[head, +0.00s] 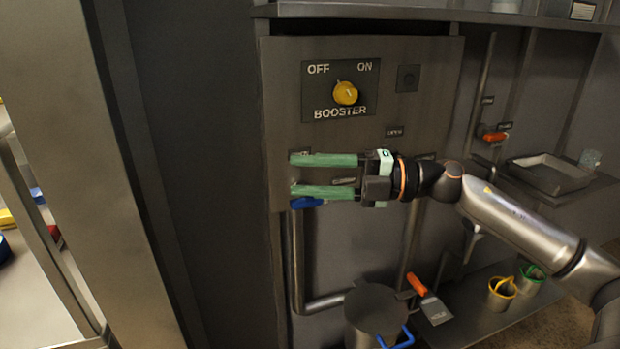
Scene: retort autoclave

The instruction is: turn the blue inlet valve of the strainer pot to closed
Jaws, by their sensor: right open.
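A blue valve handle (306,202) shows low on the left of the grey panel, just under the lower finger of my right gripper. The finger hides part of it, so I cannot tell its exact angle or whether they touch. My right gripper (293,175) is open, its two green fingers pointing left in front of the panel, with nothing seen held between them. A dark round pot (374,308), seemingly the strainer pot, stands below, with a blue handle (398,340) at its right. My left gripper is not in view.
The panel has a yellow booster knob (345,93) and an "OPEN" label (395,132). An orange-handled valve (492,135) and a grey tray (550,175) are at the right. An orange-handled scraper-like tool (430,302) and two small cups are lower down. A pillar stands left.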

